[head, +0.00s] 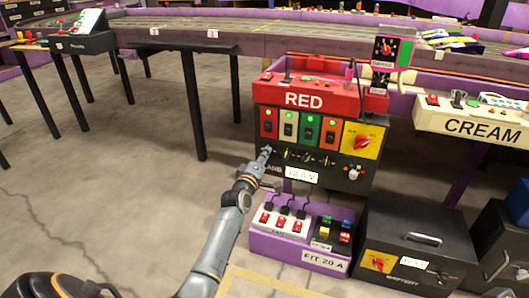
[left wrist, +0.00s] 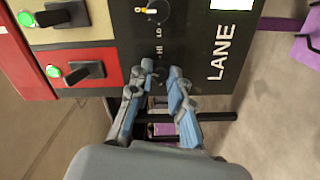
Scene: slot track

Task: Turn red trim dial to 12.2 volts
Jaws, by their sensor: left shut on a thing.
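The black lane panel (head: 340,178) hangs below the red box marked RED. My left gripper (head: 265,152) is at the panel's left end, below the red-backed switch (head: 268,123). In the left wrist view my left gripper (left wrist: 160,82) is shut at the panel face, near the HI and LO marks. The red trim dial is hidden between its fingers, so its pointer setting cannot be read. My right gripper is not in view.
A red knob on a yellow plate (head: 362,142) is at the panel's right. A purple crate (head: 262,240) with power strips stands below. A dark battery box (head: 415,225) is to its right. Open floor lies left of my arm.

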